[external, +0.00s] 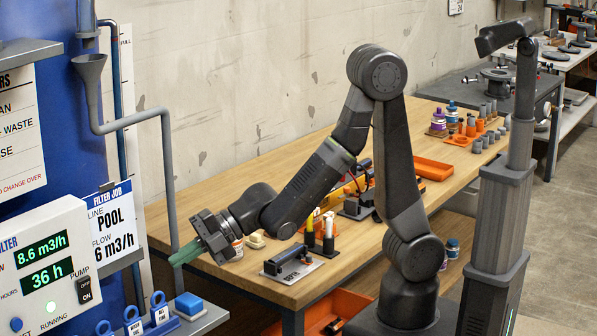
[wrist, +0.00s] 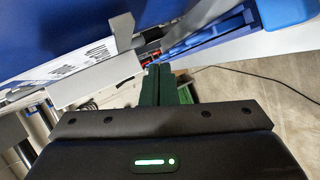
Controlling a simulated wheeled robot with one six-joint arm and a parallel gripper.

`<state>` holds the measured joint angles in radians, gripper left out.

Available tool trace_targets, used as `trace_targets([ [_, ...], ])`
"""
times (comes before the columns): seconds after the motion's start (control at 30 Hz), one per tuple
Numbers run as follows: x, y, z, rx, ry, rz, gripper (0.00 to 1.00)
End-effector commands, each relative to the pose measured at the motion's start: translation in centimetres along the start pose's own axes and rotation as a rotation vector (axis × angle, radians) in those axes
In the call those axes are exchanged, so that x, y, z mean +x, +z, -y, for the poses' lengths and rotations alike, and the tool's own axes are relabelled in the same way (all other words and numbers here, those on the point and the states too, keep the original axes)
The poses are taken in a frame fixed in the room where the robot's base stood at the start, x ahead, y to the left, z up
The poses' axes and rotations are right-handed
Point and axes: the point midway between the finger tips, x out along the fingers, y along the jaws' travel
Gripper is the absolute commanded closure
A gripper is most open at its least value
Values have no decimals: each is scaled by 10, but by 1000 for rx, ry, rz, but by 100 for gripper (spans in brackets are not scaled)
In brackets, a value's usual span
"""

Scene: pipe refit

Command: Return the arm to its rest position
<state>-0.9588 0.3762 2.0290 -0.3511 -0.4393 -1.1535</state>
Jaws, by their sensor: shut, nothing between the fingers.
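My arm rises from its base in front of the wooden bench, bends at the elbow and reaches down to the left. My gripper (external: 185,258) is at the bench's left end, near the blue tank and the grey pipe. Its green fingers are together with nothing between them. In the wrist view the dark green fingers of my gripper (wrist: 158,82) point toward a grey bar and white labels below the blue surface.
The filter panel (external: 45,265) and blue tank (external: 55,120) stand at the left, close to my gripper. A grey pipe (external: 168,180) runs down beside it. The wooden bench (external: 220,190) holds small tools, an orange tray (external: 432,168) and several bottles. A blue block (external: 188,303) sits below my gripper.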

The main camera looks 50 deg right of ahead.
Motion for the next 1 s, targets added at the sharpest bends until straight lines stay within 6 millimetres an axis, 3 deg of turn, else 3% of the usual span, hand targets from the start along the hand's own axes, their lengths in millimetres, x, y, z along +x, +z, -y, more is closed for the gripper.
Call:
trace_targets([
  [0.57,-77,82,34,102,-210,231,100],
  [1.0,-140,133,66,328,-336,465,100],
])
